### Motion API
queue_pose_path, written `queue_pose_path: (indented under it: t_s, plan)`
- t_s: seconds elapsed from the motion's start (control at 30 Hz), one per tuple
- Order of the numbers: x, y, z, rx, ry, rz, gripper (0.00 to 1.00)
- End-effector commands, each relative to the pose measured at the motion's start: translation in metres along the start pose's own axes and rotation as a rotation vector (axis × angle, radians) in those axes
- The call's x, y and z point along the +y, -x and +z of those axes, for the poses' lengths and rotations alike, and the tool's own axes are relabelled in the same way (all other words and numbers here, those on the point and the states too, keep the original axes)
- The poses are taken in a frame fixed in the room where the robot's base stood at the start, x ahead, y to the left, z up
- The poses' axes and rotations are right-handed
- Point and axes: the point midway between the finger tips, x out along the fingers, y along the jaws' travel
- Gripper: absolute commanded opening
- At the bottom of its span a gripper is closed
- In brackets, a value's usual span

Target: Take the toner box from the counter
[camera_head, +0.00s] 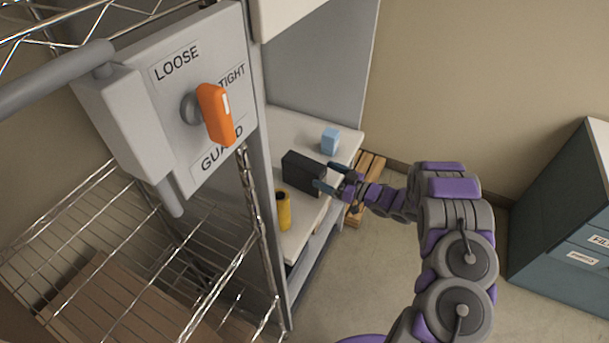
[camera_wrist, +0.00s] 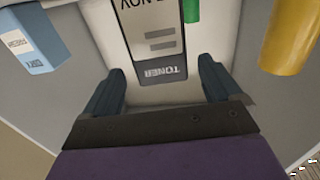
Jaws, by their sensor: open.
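The toner box (camera_head: 302,172) is a dark box on the white counter (camera_head: 290,126). In the wrist view the toner box (camera_wrist: 155,45) shows a grey label reading TONER, upside down. My gripper (camera_head: 325,176) is open at the right side of the box in the head view. In the wrist view the fingers of my gripper (camera_wrist: 158,78) stand apart, one on each side of the box's near end, with gaps showing. I cannot tell how deep the fingers reach along it.
A light blue box (camera_head: 330,141) stands behind the toner box, and a yellow cylinder (camera_head: 283,210) in front. A green thing (camera_wrist: 191,10) is partly visible in the wrist view. A wire rack (camera_head: 130,270) and a grey panel with an orange knob (camera_head: 215,114) stand left.

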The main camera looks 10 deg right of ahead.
Motion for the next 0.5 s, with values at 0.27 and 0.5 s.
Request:
queue_pose_path:
  t_s: [0.27,0.5]
  plan:
    - [0.002,-0.017,0.000,0.004,-0.001,0.001,0.92]
    - [0.000,-0.043,0.001,0.005,-0.001,-0.002,0.92]
